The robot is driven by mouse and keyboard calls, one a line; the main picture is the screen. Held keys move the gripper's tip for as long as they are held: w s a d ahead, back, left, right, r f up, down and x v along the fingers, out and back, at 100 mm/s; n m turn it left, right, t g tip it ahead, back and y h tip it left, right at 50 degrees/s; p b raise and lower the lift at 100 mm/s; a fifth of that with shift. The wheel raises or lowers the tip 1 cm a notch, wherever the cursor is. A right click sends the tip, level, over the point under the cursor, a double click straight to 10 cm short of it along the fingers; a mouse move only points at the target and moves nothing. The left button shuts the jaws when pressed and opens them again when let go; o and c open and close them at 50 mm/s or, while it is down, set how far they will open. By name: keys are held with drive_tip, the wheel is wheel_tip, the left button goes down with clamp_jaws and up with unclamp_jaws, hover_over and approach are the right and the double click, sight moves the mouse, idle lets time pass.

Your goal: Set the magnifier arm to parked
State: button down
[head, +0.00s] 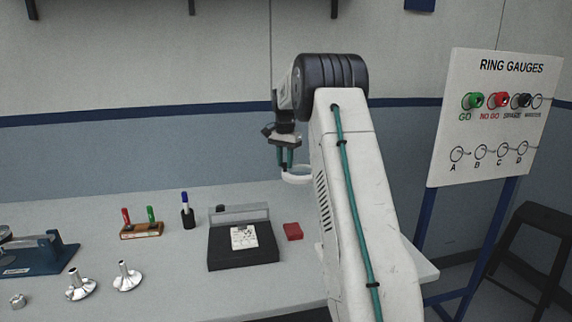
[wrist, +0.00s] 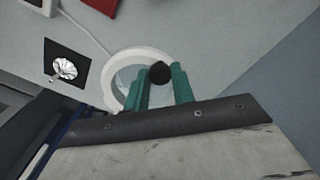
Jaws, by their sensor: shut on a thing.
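The magnifier (head: 297,177) is a white ring with a clear lens, held up above the right part of the bench in the head view. It also shows as a white ring in the wrist view (wrist: 109,82). My gripper (head: 286,165) is at the ring. In the wrist view its green fingers (wrist: 163,84) stand on either side of a black knob (wrist: 159,71) at the ring's edge, and are shut on it. The rest of the magnifier's arm is hidden behind my arm in the head view.
A black box with a grey bar (head: 225,250) and a red block (head: 292,231) lie on the bench. Left are a pen holder (head: 188,218), a wooden stand (head: 141,230), metal housings (head: 127,279) and a blue fixture (head: 45,258). A ring gauge board (head: 480,130) stands right.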

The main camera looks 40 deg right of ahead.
drive_tip(key=shift+w+d+r, duration=0.15)
drive_tip(key=shift+d+r, duration=0.05)
drive_tip(key=shift+d, duration=0.05)
drive_tip(key=c, duration=1.2)
unclamp_jaws()
drive_tip(key=shift+d+f, duration=0.1)
drive_tip(key=shift+d, duration=0.05)
drive_tip(key=shift+o, duration=0.2)
wheel_tip(320, 180, up, 8)
drive_tip(key=shift+f, duration=0.1)
